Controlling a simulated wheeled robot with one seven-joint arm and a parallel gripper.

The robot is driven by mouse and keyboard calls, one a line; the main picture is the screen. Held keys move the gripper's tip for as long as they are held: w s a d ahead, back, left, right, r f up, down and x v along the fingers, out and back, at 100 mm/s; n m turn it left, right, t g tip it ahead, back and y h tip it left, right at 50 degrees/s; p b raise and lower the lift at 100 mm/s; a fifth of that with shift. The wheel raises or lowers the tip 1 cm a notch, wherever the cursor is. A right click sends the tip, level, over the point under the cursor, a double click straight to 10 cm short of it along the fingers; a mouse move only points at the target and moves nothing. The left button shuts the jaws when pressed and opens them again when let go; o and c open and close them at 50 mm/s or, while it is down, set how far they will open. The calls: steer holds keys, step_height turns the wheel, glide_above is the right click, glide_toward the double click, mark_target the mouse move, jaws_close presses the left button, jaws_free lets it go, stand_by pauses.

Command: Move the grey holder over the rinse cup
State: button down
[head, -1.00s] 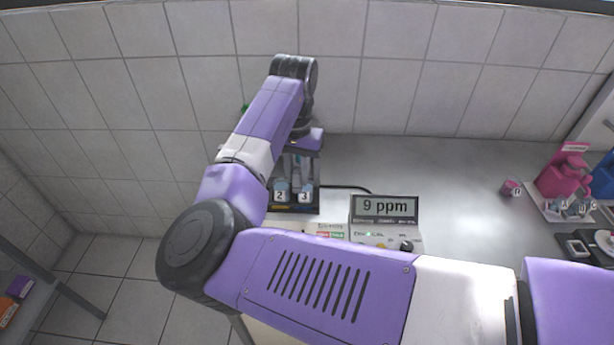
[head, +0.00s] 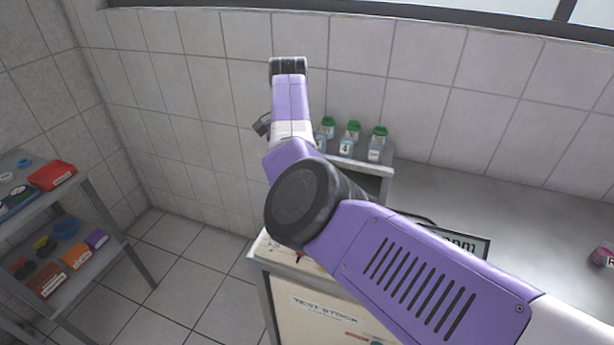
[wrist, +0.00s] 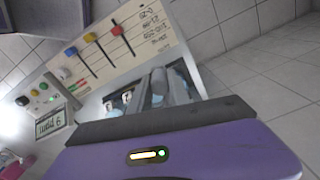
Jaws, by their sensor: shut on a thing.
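My gripper (wrist: 160,90) shows in the wrist view beyond the purple hand, its grey fingers close together. It is shut on what looks like the grey holder (wrist: 158,82), of which only a small part shows. Pale blue cups with number tags (wrist: 117,103) sit just beyond and beside the fingers. I cannot tell which of them is the rinse cup, or whether the holder is directly over one. In the head view my own arm hides the gripper and the holder.
In the head view, several green-capped bottles (head: 353,130) stand on a grey shelf right of my arm. A panel with coloured knobs (wrist: 110,45) and a ppm display (wrist: 50,128) lie near the gripper. A shelf rack (head: 70,230) with coloured boxes stands at left; floor between is free.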

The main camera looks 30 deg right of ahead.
steer(key=shift+w+a+r, duration=0.1)
steer(key=shift+w+a, duration=0.3)
steer(key=shift+w, duration=0.15)
steer(key=c, duration=1.2)
jaws_free()
steer(key=shift+w+a, duration=0.1)
step_height(320, 180, up, 8)
steer(key=b, duration=0.1)
steer(key=shift+b, duration=0.35)
